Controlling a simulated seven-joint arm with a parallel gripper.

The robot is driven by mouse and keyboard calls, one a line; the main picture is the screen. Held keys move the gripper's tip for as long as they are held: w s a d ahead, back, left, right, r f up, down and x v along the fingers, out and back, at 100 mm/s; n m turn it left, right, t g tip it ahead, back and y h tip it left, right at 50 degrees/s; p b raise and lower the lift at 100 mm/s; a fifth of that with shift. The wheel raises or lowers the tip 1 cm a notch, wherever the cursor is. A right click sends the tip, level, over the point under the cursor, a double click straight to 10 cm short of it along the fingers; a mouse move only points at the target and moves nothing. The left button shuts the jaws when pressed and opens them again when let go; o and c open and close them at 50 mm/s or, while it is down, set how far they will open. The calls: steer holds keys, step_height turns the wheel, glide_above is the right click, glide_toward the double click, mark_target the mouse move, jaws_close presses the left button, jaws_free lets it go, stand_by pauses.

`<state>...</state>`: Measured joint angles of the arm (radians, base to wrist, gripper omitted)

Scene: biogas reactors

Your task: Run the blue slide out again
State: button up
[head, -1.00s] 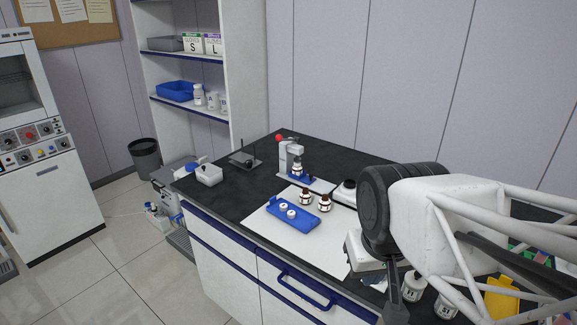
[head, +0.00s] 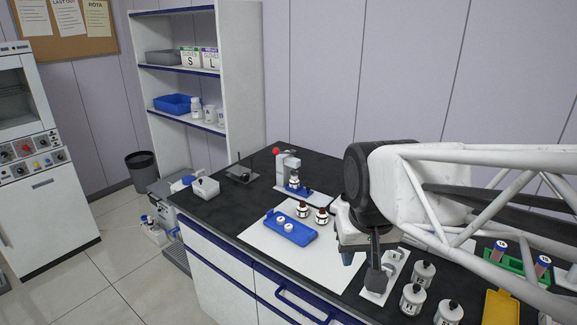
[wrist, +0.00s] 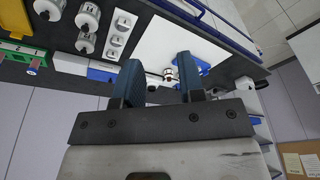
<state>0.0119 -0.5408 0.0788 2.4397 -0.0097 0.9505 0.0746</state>
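The small grey press (head: 287,163) stands at the back of the black bench, with a red knob at its top left. The blue slide (head: 300,191) shows low at its front, with a small bottle (head: 294,181) on it under the press head. How far out the slide is, I cannot tell well at this size. My gripper (head: 347,257) hangs over the right part of the white mat, to the right of the press and apart from it. The wrist view shows its two fingers (wrist: 158,80) spread with nothing held between them.
Two brown bottles (head: 313,213) and a blue tray (head: 303,237) with two white caps are on the white mat (head: 310,265). White bottles (head: 412,299), a grey-white rack (head: 385,290) and a green rack (head: 505,262) are at the right.

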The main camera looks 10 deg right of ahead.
steer(key=w+d+r+m+g, duration=0.15)
steer(key=w+m, duration=0.25)
steer(key=w, duration=2.9)
steer(key=shift+w+d+f+m+g, duration=0.15)
steer(key=shift+w+d+f+m, duration=0.5)
steer(key=shift+w+f, duration=3.55)
steer(key=shift+w+d+f+m+g, duration=0.15)
steer(key=shift+w+d+f+m, duration=0.5)
steer(key=shift+w+f, duration=3.55)
steer(key=shift+w+d+f+m+g, duration=0.15)
steer(key=shift+w+d+f+m, duration=0.7)
steer(key=shift+w, duration=6.35)
steer(key=shift+a+f, duration=0.35)
steer(key=shift+f, duration=0.05)
steer(key=shift+f, duration=4.2)
steer(key=shift+s+d, duration=0.25)
